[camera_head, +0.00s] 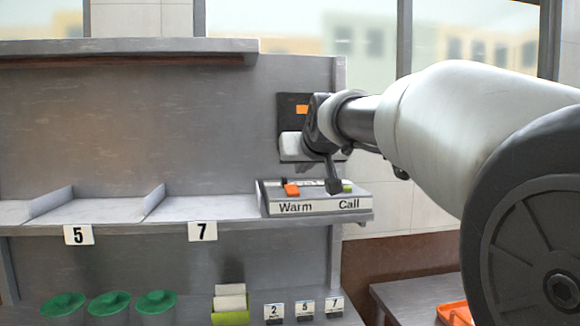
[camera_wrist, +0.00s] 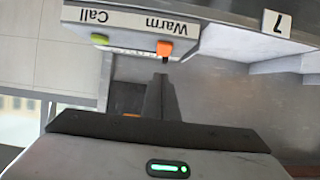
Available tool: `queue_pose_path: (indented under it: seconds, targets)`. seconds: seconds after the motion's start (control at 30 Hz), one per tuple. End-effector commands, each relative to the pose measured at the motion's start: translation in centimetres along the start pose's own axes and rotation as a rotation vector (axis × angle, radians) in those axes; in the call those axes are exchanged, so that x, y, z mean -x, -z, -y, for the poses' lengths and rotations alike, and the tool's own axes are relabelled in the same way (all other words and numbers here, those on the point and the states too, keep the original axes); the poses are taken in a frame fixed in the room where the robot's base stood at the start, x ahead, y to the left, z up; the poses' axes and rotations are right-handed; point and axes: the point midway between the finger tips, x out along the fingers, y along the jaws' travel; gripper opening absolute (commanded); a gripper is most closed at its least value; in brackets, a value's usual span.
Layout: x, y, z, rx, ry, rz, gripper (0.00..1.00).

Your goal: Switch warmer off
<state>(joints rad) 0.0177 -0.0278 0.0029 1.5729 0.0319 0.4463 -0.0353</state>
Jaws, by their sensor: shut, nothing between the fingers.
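The control box (camera_head: 322,207) sits on the right end of the shelf, with "Warm" and "Call" printed on its front. An orange switch (camera_head: 291,189) stands above "Warm", and a green button (camera_head: 347,188) is above "Call". In the wrist view, the box is upside down, with the orange switch (camera_wrist: 164,47) and the green button (camera_wrist: 98,39). My gripper (camera_head: 333,187) is shut and empty, pointing down at the box between switch and button. In the wrist view, the fingertips (camera_wrist: 161,78) are close to the orange switch. I cannot tell whether they touch.
Behind my wrist, a dark plate with an orange patch (camera_head: 302,109) is on the back panel. Empty shelf bays labelled 5 (camera_head: 79,235) and 7 (camera_head: 202,231) lie left. Green discs (camera_head: 109,303) and a green holder (camera_head: 230,317) are below. A grey table (camera_head: 400,294) stands lower right.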

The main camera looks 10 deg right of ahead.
Motion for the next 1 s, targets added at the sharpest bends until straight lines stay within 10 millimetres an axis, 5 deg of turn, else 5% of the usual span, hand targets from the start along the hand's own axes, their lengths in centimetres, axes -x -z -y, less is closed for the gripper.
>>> queue_pose_path:
  seconds: [0.23, 0.73, 0.87, 1.0]
  targets:
    - [2.9, -1.0, 0.0, 0.0, 0.0, -0.001, 0.0]
    - [3.9, -2.2, 0.0, -0.001, 0.0, 0.019, 0.0]
    - [6.5, -7.1, 0.2, -0.001, 0.003, 0.112, 0.0]
    - [11.1, -16.2, 0.5, -0.002, 0.005, 0.274, 0.0]
